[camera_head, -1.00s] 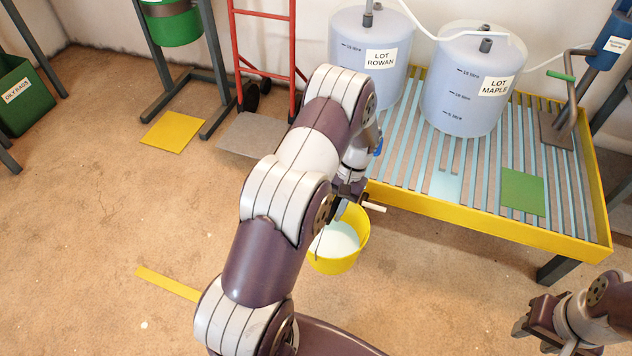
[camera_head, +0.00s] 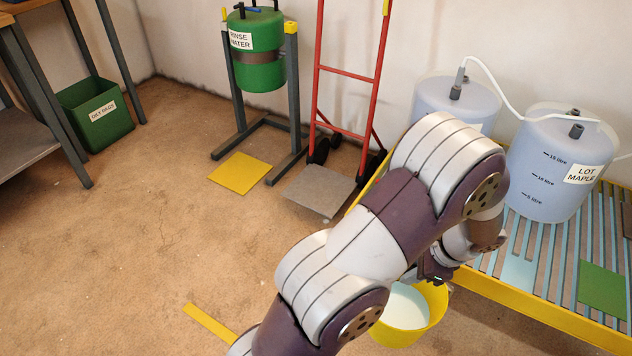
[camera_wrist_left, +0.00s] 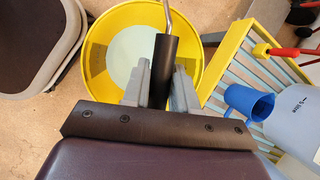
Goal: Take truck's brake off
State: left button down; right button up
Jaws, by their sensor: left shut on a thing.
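A red hand truck (camera_head: 347,75) stands against the back wall, with black wheels and a grey toe plate (camera_head: 318,192) on the floor. I cannot make out its brake. My left gripper (camera_head: 437,270) is mostly hidden behind its own arm, to the right of and nearer than the truck. In the left wrist view its jaws (camera_wrist_left: 160,85) are shut on the black grip (camera_wrist_left: 164,60) of a metal handle, above a yellow bucket (camera_wrist_left: 98,55) of pale liquid. The bucket (camera_head: 437,308) also shows below my arm in the head view. My right gripper is out of view.
A yellow-edged slatted rack (camera_head: 545,315) with pale blue tanks (camera_head: 560,165) stands at right. A green rinse water drum (camera_head: 257,65) on a stand and a green oily rags bin (camera_head: 98,112) are at left. The floor at left is largely clear.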

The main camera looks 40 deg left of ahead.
aim_at(321, 187)
jog(key=j+z, duration=0.3)
jog(key=j, duration=1.65)
jog(key=i+j+z, duration=0.1)
jog(key=j, duration=0.4)
jog(key=i+j+z, duration=0.1)
jog(key=j, duration=0.45)
jog(key=j+z, duration=0.1)
jog(key=j, duration=0.4)
jog(key=i+j, duration=0.25)
